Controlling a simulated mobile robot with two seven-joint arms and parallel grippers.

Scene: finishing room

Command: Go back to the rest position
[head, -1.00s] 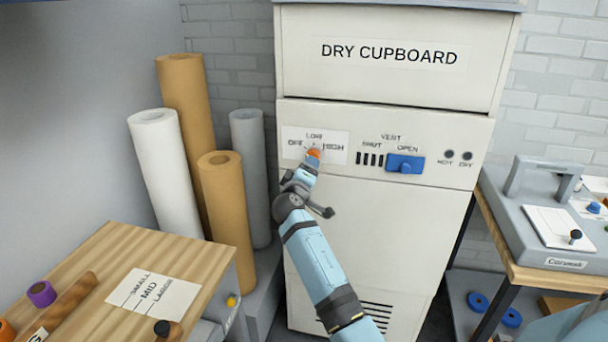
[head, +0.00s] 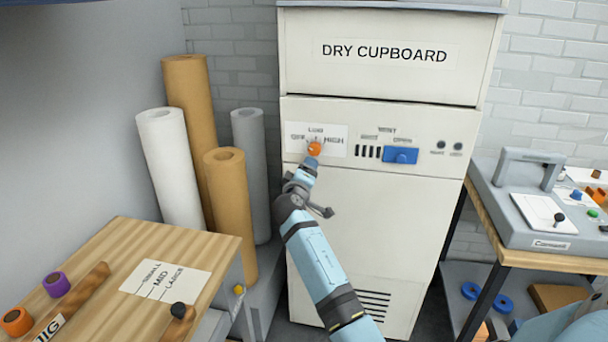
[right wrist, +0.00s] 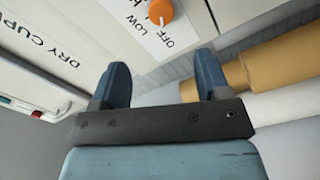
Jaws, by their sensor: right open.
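My right gripper (head: 312,162) is in front of the dry cupboard (head: 350,220), just below its orange knob (head: 314,148). In the right wrist view the two blue fingers of this gripper (right wrist: 162,70) stand wide apart with nothing between them. The orange knob (right wrist: 160,12) lies beyond the fingertips, apart from them. The knob sits on a white label reading OFF, LOW and HIGH; I cannot tell its setting for sure. My left gripper is not in view.
A blue vent slider (head: 401,155) is by OPEN. Paper rolls (head: 170,165) stand left of the cupboard. A wooden bench (head: 110,255) is at front left. A grey machine (head: 530,205) stands on a table at right. The air before the cupboard is otherwise clear.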

